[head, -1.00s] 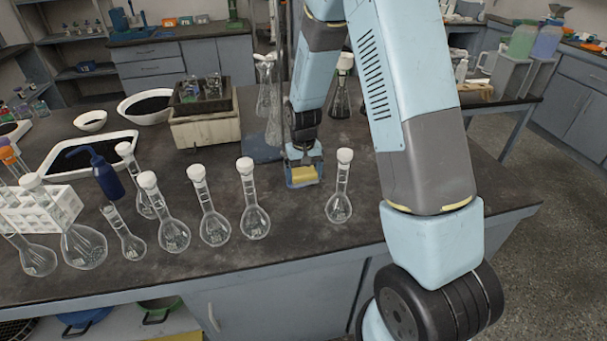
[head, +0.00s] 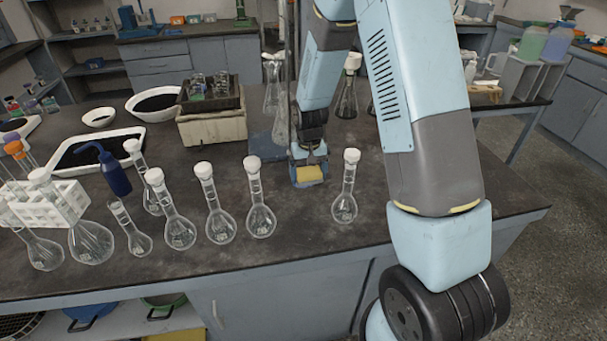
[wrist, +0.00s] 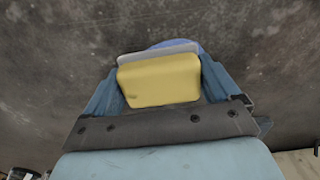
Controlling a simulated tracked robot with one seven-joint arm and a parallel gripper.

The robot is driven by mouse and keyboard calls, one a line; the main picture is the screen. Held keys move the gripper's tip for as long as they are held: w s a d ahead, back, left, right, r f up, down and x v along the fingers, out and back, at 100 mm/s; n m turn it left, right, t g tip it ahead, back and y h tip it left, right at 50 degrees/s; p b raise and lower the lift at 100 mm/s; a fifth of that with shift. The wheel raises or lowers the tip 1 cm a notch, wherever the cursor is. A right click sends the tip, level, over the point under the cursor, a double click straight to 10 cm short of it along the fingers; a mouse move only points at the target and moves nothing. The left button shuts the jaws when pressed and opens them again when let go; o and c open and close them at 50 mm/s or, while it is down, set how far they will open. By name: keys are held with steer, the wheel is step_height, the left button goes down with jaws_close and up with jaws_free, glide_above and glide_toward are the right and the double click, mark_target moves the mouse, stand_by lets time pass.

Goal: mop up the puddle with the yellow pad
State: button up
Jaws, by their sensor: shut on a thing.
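My gripper (head: 309,178) is shut on the yellow pad (head: 309,174), low over the dark bench top, behind the front row of flasks. In the wrist view the yellow pad (wrist: 159,79) sits between the two blue fingers, with a grey edge and a bit of blue beyond it. I cannot tell whether the pad touches the bench.
A stoppered flask (head: 345,190) stands close to the right of my gripper, and another (head: 259,205) to its left, with several more further left. Tall glassware (head: 281,115) and a blue stand base (head: 266,146) are close behind. A blue wash bottle (head: 112,172) stands by a white tray (head: 62,168).

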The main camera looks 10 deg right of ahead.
steer(key=shift+d+f, duration=0.1)
steer(key=shift+d, duration=0.35)
steer(key=shift+s+a, duration=0.1)
steer(key=shift+a, duration=1.7)
steer(key=shift+d, duration=1.8)
steer(key=shift+r, duration=3.6)
steer(key=shift+w, duration=0.2)
